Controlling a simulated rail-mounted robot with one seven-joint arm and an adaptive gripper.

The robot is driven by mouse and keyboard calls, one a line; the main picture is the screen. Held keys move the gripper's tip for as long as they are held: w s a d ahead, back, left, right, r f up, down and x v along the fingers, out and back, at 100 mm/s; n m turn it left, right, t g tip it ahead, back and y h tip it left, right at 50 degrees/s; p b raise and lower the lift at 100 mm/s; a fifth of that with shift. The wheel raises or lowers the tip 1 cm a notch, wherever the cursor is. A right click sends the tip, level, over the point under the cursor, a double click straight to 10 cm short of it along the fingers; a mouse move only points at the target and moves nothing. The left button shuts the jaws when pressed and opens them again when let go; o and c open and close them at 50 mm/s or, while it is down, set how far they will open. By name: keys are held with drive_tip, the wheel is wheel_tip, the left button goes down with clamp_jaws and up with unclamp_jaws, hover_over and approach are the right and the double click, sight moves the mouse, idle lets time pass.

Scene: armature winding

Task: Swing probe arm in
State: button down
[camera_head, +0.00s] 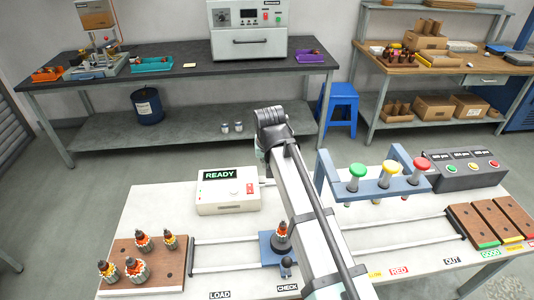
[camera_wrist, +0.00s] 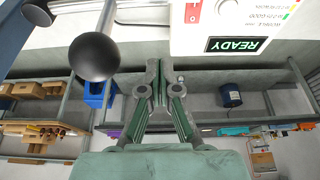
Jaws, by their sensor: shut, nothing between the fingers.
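A black ball knob (camera_wrist: 93,57) shows large at the upper left of the wrist view, apart from my fingers. I cannot tell for sure whether it belongs to the probe arm. My gripper (camera_wrist: 160,80) is shut and empty, with both fingertips together. In the head view my own arm link hides most of the gripper. The white tester box (camera_head: 228,204) with its READY display stands left of my arm; it also shows upside down in the wrist view (camera_wrist: 205,20). An armature (camera_head: 282,238) stands upright on the blue check carriage (camera_head: 268,251), beside my arm.
A wooden tray (camera_head: 120,274) with several armatures lies at left. Rails cross the table. The floor beyond is open.

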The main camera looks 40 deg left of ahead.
drive_tip(key=shift+s+d+f+p, duration=0.35)
drive_tip(key=shift+f+p, duration=0.05)
drive_tip(key=shift+f, duration=0.25)
drive_tip(key=shift+s+d+f+p, duration=0.3)
drive_tip(key=shift+f+p, duration=0.15)
drive_tip(key=shift+f, duration=0.25)
drive_tip(key=shift+s+d+f+p, duration=0.35)
drive_tip(key=shift+f+p, duration=0.05)
drive_tip(key=shift+f, duration=0.25)
drive_tip(key=shift+s, duration=0.1)
